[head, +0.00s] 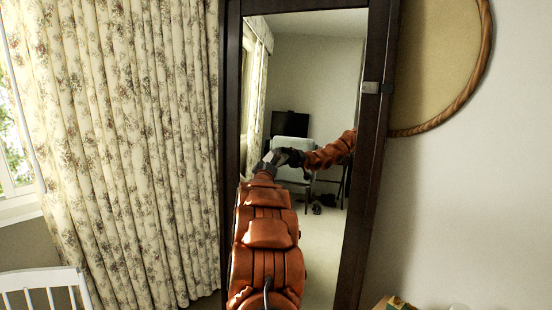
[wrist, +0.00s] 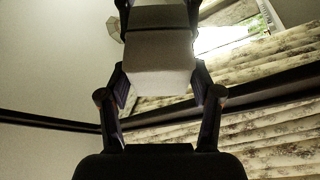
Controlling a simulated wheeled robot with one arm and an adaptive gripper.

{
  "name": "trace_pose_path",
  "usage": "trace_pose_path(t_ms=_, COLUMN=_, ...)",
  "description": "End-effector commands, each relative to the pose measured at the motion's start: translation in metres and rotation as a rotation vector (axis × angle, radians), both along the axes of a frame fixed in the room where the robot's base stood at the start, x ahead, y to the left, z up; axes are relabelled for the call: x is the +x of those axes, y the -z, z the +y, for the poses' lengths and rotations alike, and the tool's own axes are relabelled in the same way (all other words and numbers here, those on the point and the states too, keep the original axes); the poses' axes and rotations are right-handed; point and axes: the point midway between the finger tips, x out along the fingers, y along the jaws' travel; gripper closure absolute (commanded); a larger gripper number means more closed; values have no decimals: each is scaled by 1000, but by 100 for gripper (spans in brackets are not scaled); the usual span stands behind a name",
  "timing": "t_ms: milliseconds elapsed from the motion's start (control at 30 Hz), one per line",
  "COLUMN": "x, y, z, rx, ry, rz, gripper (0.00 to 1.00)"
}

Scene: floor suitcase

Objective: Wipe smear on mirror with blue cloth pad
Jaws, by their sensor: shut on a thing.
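The tall mirror (head: 320,230) stands upright in a dark wooden frame. My gripper (head: 268,165) is at the mirror, about halfway up the glass, with its reflection beside it. In the wrist view my gripper (wrist: 158,82) is shut on the cloth pad (wrist: 160,78), which looks pale grey rather than blue in this light. A similar pale shape above it in the wrist view looks like the pad's reflection. The pad is at or very close to the glass; I cannot tell whether it touches. I cannot make out a smear in either view.
A floral curtain (head: 120,140) hangs left of the mirror, with a white slatted chair back (head: 45,285) at lower left. A round rope-edged frame (head: 435,60) is on the wall at right. A small box (head: 395,303) shows at the bottom right.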

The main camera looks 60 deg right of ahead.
Motion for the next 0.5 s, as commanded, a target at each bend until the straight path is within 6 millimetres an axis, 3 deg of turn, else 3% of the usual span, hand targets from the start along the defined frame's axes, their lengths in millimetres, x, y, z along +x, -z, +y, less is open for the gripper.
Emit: trace_pose_path(t_ms=500, x=7, y=4, z=1, rx=7, ry=0, rz=3, gripper=69)
